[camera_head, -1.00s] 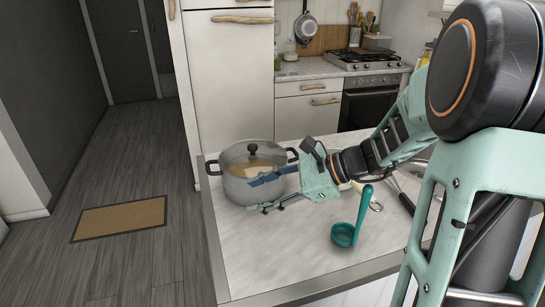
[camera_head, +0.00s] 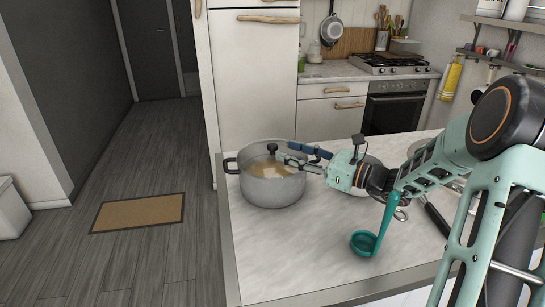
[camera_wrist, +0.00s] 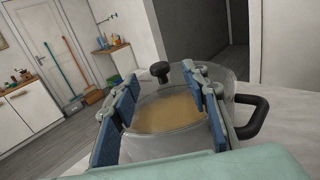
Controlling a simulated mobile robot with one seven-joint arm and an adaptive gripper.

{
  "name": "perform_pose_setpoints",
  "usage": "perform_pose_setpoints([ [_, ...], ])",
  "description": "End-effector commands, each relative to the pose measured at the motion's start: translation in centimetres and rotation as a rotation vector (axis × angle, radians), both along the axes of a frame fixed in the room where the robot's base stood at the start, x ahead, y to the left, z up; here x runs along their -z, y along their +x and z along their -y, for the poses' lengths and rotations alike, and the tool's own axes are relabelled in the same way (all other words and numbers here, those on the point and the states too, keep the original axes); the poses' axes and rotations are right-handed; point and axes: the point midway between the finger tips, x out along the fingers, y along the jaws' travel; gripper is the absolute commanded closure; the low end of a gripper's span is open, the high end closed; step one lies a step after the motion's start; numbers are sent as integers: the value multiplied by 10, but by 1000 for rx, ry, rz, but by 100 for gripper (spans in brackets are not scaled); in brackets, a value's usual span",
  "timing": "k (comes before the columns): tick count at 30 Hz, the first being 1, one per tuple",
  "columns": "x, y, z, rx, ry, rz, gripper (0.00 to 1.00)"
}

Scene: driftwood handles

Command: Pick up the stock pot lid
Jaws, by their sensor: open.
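The stock pot (camera_head: 272,190) stands on the light counter near its left edge, with dark side handles; one handle shows at right in the wrist view (camera_wrist: 252,118). Its clear glass lid (camera_wrist: 226,82) lies on top, with a black knob (camera_head: 272,147) in the middle and tan contents visible through the glass. My gripper (camera_head: 287,151) is open and reaches over the pot from the right, fingertips near the knob. In the wrist view the knob (camera_wrist: 159,71) stands upright between the two blue-padded fingers, a little beyond their tips. Whether the fingers touch the lid, I cannot tell.
A teal ladle (camera_head: 365,242) lies on the counter below my arm, with a dark-handled utensil (camera_head: 437,218) to its right. The counter's front left is clear. A stove (camera_head: 390,66) stands at the back. A doormat (camera_head: 138,212) lies on the floor.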

Motion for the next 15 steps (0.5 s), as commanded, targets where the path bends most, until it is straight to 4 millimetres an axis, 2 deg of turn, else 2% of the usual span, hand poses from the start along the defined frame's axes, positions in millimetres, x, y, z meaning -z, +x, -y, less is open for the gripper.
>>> perform_pose_setpoints([
  [7, -1, 11, -19, -2, 0, 0, 58],
  [15, -2, 32, -51, -1, 0, 0, 58],
])
